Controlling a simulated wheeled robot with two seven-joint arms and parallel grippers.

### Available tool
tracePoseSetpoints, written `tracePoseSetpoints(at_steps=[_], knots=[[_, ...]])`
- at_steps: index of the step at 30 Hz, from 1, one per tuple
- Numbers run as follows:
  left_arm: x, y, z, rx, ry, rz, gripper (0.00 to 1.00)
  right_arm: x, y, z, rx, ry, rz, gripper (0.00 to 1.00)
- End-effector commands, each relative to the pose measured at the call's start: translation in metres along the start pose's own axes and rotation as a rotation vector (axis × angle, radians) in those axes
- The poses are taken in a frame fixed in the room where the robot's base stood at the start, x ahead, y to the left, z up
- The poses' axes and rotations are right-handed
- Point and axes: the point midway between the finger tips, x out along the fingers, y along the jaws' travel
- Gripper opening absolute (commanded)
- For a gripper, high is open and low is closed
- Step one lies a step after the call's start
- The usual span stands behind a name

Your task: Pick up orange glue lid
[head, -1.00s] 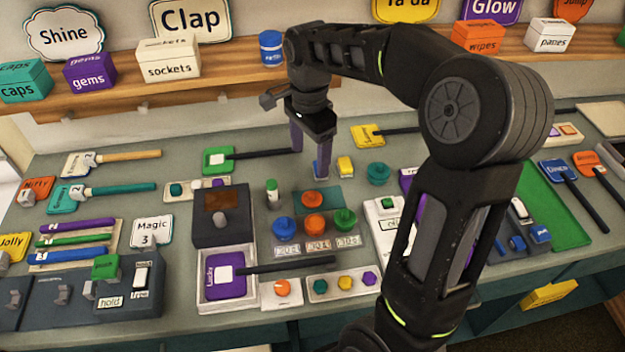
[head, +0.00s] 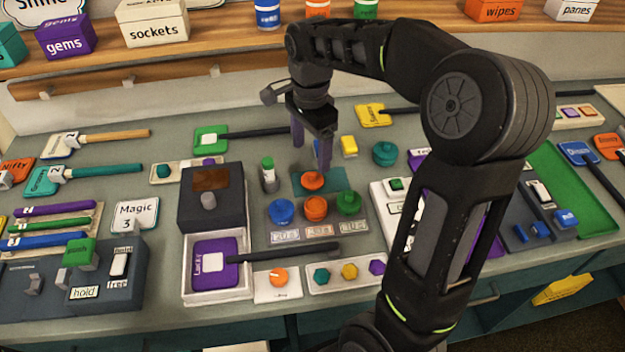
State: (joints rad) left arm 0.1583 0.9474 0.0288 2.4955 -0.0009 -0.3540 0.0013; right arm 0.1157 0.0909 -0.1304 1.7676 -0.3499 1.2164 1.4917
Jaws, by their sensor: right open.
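A round orange lid (head: 313,181) with a knob lies on the teal mat (head: 340,178) at the middle of the bench. Another orange round piece (head: 316,208) sits just in front of it, between a blue one (head: 281,211) and a green one (head: 349,203), with small label plates in front of them. I cannot read which is marked as glue. My right gripper (head: 312,158) is open and points down, its fingers close above and behind the orange lid on the mat. It holds nothing. My left gripper is not in view.
A dark box (head: 211,197) stands left of the mat, and a purple paddle (head: 216,262) lies in a white tray in front. A yellow block (head: 349,146) and a teal knobbed piece (head: 384,153) are behind right. A green-topped bottle (head: 268,174) stands close left of the mat.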

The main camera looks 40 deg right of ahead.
Motion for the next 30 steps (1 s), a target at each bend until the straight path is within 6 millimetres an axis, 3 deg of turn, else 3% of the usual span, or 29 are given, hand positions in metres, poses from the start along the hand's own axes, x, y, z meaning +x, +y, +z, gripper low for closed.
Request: tracePoseSetpoints(at_steps=[11,22,30], knots=[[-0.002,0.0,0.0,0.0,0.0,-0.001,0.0,0.026,0.001,0.0,0.001,0.0,0.002,0.75],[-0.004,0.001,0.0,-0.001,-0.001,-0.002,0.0,0.031,0.0,0.0,0.0,0.0,0.002,0.75],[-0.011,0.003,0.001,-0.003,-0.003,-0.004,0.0,0.068,0.0,-0.001,0.0,0.0,0.004,0.75]])
